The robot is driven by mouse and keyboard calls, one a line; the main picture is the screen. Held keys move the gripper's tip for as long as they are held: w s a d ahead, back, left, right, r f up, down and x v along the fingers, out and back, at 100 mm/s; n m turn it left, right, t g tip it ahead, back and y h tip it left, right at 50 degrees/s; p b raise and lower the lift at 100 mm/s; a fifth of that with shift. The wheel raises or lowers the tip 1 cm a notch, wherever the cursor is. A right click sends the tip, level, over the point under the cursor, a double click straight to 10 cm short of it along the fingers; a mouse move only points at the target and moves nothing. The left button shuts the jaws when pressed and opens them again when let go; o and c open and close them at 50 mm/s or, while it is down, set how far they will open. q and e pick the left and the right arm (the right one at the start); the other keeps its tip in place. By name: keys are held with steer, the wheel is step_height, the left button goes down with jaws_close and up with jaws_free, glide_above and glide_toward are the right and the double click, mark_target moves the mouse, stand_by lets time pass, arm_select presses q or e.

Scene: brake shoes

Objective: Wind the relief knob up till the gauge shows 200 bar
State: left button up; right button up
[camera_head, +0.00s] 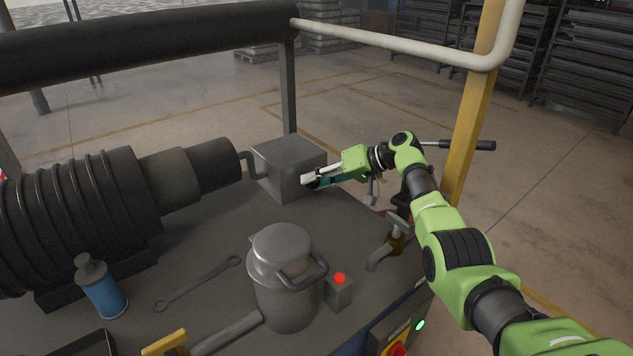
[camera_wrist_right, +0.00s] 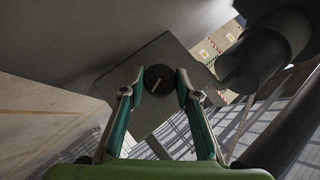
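The relief knob (camera_wrist_right: 159,80) is a round dark knob with a pale line across its face, on the grey metal block (camera_head: 291,166). In the right wrist view the fingers of my right gripper (camera_wrist_right: 160,88) stand on both sides of the knob, their pads against its rim or very near it. In the head view my right gripper (camera_head: 311,180) is at the right face of the block and hides the knob. The gauge does not show in either view, so no reading can be seen. My left gripper is not in view.
On the bench stand a lidded metal pot (camera_head: 283,278), a red-button box (camera_head: 340,291), a blue bottle (camera_head: 101,288) and a wrench (camera_head: 197,284). A ribbed dark cylinder (camera_head: 80,215) fills the left.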

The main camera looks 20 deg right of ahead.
steer(key=o, duration=0.4)
steer(key=shift+o, duration=0.2)
